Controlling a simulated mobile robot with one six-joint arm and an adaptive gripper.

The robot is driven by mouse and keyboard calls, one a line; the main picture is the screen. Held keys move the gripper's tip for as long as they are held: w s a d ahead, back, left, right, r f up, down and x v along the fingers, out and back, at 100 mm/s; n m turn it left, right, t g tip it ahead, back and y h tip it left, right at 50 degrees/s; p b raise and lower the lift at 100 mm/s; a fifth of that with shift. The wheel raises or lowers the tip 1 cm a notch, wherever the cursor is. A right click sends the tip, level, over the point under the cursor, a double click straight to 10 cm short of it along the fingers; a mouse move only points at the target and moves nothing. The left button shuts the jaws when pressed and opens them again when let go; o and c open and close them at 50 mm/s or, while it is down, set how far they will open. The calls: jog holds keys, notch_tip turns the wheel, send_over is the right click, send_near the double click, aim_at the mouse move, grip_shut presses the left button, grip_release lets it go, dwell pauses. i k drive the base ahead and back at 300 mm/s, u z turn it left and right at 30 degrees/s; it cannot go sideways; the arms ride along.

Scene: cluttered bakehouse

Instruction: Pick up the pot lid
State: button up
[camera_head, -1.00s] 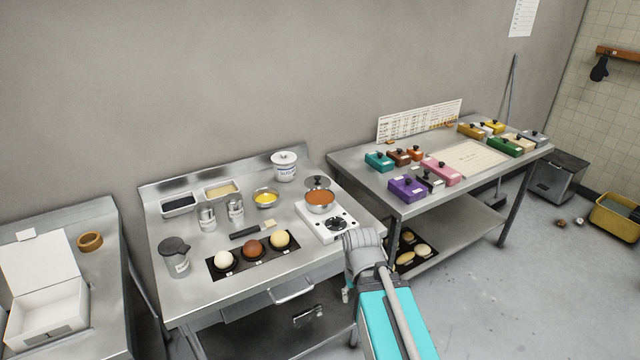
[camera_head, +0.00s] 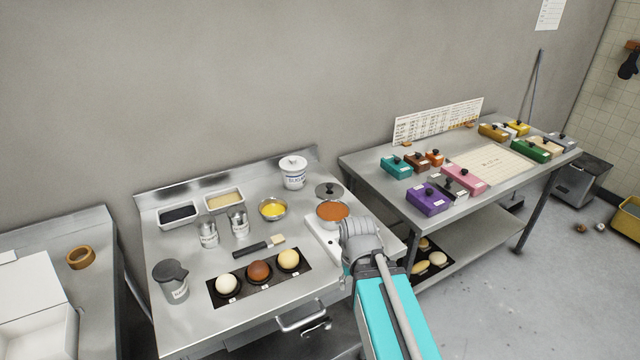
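The pot lid (camera_head: 329,190) is a dark grey disc with a small knob on top. It shows just behind the pot (camera_head: 333,222), which holds something orange-red. I cannot tell whether the lid lies on the table or leans on something. The pot stands on a white burner unit (camera_head: 319,238) at the right end of the steel worktable. My arm, teal and grey, reaches up from the bottom of the view and covers part of the burner unit. My gripper does not show; the arm hides that area.
A black tray (camera_head: 217,295) with three round balls is in front. A second table (camera_head: 400,207) with coloured boxes is at right.

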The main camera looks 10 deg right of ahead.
aim_at(327, 191)
jog(key=i, duration=1)
jog(key=z, duration=0.05)
